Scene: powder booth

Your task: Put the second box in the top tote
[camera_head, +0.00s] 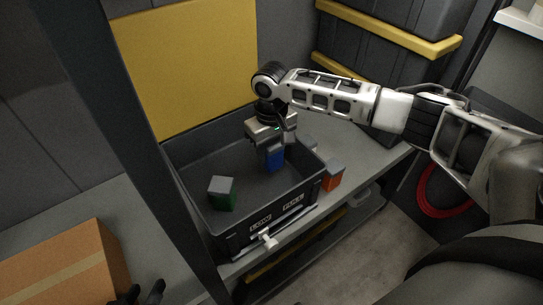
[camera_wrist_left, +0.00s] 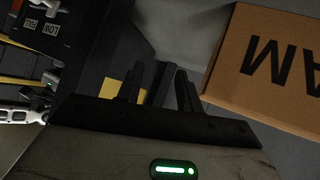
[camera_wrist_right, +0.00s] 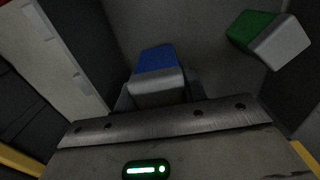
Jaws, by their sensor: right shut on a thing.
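The open dark grey tote (camera_head: 190,198), marked LOW and FULL on its front, stands on the grey shelf. My right gripper (camera_head: 272,147) is over the tote's inside, shut on a blue box (camera_head: 275,159) with a grey end. The blue box also shows at the jaws in the right wrist view (camera_wrist_right: 157,62); whether it touches the tote floor I cannot tell. A green box (camera_head: 222,193) with a grey top lies in the tote, left of the blue one. It also shows in the right wrist view (camera_wrist_right: 254,27). My left gripper (camera_wrist_left: 159,88) is open and empty near the cardboard box.
A cardboard box (camera_head: 65,270) is at lower left. A dark upright post (camera_head: 130,130) stands left of the tote. Dark bins with yellow bands (camera_head: 390,35) are behind.

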